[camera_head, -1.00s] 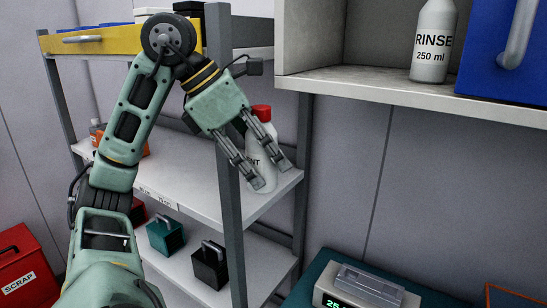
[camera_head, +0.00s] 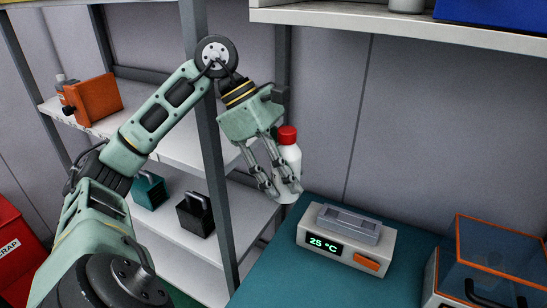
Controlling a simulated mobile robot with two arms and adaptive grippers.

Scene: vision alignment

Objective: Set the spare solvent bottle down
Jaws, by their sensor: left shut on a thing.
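The solvent bottle (camera_head: 291,154) is white with a red cap and stands nearly upright in the head view. My left gripper (camera_head: 278,188) is shut on it, with the fingers across its body hiding part of it and its label. The bottle is in front of the grey wall, right of the shelf post, near the back left corner of the teal bench top (camera_head: 270,285). I cannot tell whether its base touches anything. My right gripper is not in view.
A heater reading 25 °C (camera_head: 347,240) stands on the bench, with an orange-framed clear box (camera_head: 490,262) to its right. The shelf rack (camera_head: 215,130) holds an orange item (camera_head: 95,98) and dark weights (camera_head: 195,214). An upper shelf (camera_head: 400,28) overhangs. Bare bench lies left of the heater.

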